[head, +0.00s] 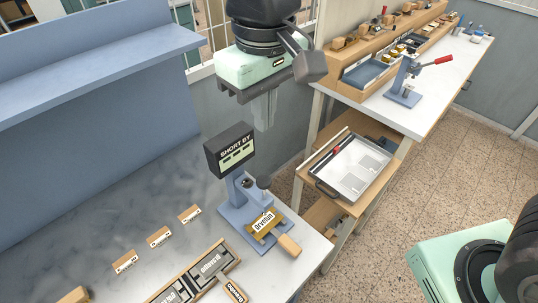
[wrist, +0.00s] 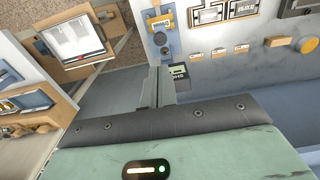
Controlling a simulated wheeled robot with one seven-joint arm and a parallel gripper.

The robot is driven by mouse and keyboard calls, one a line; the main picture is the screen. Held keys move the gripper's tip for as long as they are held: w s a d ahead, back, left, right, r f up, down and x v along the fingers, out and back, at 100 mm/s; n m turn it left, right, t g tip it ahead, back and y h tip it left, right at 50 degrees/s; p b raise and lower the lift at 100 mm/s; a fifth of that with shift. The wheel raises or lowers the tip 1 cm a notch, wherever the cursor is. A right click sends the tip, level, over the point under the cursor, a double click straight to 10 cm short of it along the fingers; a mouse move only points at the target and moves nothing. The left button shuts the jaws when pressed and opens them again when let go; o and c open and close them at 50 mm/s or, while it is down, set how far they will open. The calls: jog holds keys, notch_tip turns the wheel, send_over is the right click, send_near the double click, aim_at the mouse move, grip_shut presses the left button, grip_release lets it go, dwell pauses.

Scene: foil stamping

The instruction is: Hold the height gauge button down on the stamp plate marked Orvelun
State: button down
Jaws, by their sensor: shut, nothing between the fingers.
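The height gauge (head: 234,212) is a blue stand on the marble bench with a dark display (head: 229,148) reading "SHORT BY" above dashes. The stamp plate marked Orvelun (head: 263,223), brass with a white label and wooden handle, lies on the gauge's base. A round grey knob (head: 264,182), apparently the button, sits above the plate; it looks like the dark disc in the wrist view (wrist: 160,38). My gripper (head: 266,122) is shut and empty, pointing down, above and behind the gauge.
Several small labels (head: 159,237) lie on the bench, with a type tray (head: 191,277) and another wooden-handled plate (head: 234,291) at the front. A blue shelf (head: 95,60) rises at left.

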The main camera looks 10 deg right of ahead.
aim_at(264, 181)
jog(key=f+p, duration=0.4)
jog(key=f, duration=1)
jog(key=shift+w, duration=0.2)
